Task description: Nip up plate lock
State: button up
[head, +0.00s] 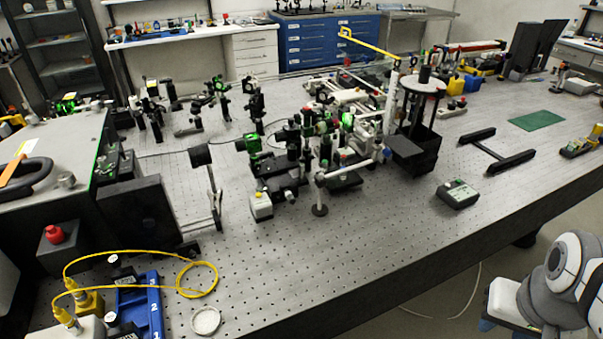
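I cannot pick out the plate lock with certainty. A pale round plate (425,86) sits raised above a black open frame (418,145) on the optical bench, right of centre, with a dark knob-like part (424,74) on top. Any small locking screw there is too small to tell. My gripper (487,324) is at the lower right corner, off the front edge of the bench and well apart from the plate. Only a white housing and a bit of blue show, so its fingers and opening cannot be made out.
The perforated bench top (330,265) is clear along its front middle. A small grey-green box (457,194), a black H-shaped stand (497,152) and a green mat (537,120) lie right. Dense optic mounts (290,150) stand left of the plate. A yellow cable (200,278) loops front left.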

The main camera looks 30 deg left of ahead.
aim_at(191, 254)
jog(key=z, duration=0.15)
jog(key=k, duration=1.55)
jog(key=u, duration=1.7)
jog(key=i, duration=1)
jog(key=u, duration=0.05)
